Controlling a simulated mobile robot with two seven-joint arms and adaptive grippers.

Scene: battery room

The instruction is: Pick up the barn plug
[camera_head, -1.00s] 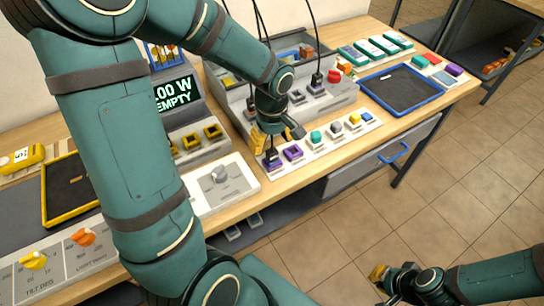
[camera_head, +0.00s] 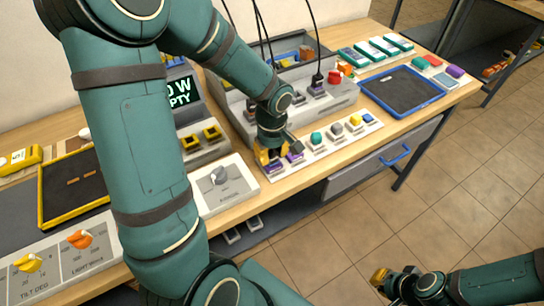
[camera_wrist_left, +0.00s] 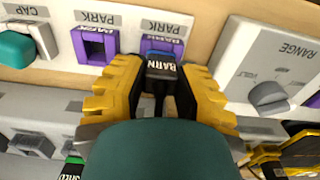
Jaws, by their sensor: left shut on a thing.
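The barn plug (camera_wrist_left: 162,72) is a black plug with a white "BARN" label in the left wrist view. My left gripper's yellow fingers (camera_wrist_left: 158,88) are shut on it from both sides. The plug is at the right purple PARK socket (camera_wrist_left: 158,46); I cannot tell how deep it sits. In the head view my left gripper (camera_head: 270,157) is down at the left end of the white socket strip (camera_head: 330,145), and the plug is mostly hidden there. My right gripper (camera_head: 380,275) is low at the right, over the floor; its opening is unclear.
Another purple PARK socket (camera_wrist_left: 95,45) is empty beside the held plug. A RANGE knob box (camera_head: 218,182) stands to the left. Black cables (camera_head: 312,40) hang over the grey console (camera_head: 345,95). A blue-rimmed tray (camera_head: 402,90) lies at the right.

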